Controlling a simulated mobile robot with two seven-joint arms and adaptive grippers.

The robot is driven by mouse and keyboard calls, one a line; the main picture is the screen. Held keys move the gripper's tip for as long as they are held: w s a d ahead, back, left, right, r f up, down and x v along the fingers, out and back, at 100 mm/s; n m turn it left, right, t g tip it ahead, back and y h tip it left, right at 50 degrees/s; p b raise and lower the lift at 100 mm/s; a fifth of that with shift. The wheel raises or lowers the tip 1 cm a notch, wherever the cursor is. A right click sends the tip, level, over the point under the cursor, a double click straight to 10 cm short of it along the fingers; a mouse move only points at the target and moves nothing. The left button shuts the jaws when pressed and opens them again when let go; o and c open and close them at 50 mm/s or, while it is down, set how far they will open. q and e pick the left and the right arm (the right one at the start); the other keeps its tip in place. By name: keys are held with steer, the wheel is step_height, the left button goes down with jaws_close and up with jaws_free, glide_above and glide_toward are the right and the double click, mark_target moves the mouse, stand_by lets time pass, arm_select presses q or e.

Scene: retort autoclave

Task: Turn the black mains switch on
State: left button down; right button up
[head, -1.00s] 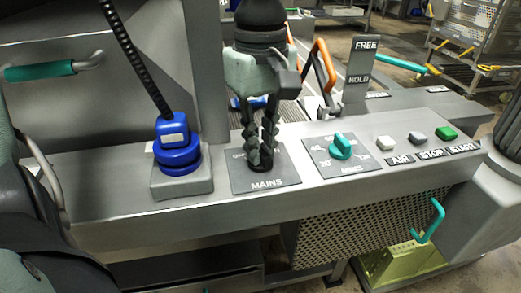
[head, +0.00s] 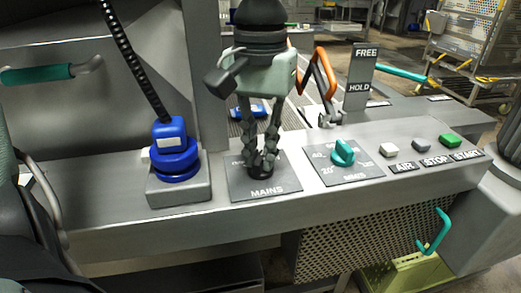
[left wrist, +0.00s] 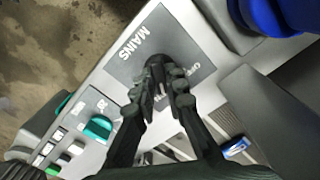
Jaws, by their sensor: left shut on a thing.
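The black mains switch (head: 262,169) is a small dark knob on a grey plate marked MAINS (head: 263,189) on the sloping panel. Most of it is hidden by my fingers. My left gripper (head: 261,160) points down over the plate and is shut on the switch, one finger on each side. In the left wrist view the fingertips (left wrist: 158,80) meet around the black knob (left wrist: 157,62) over the plate (left wrist: 150,47). The plate's position markings are partly covered. My right gripper does not show in either view.
A blue plug with a black cable (head: 175,155) stands left of the plate. A teal minutes dial (head: 343,153) and white, grey and green buttons (head: 420,145) lie to the right. An orange-handled lever (head: 325,75) and a FREE/HOLD sign (head: 362,75) stand behind.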

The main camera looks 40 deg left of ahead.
mark_target(261, 157)
arm_select(q)
steer(key=shift+m, duration=1.2)
steer(key=c, duration=1.6)
jaws_free()
steer(key=shift+o, duration=0.2)
steer(key=shift+r, duration=0.15)
step_height(261, 157, up, 12)
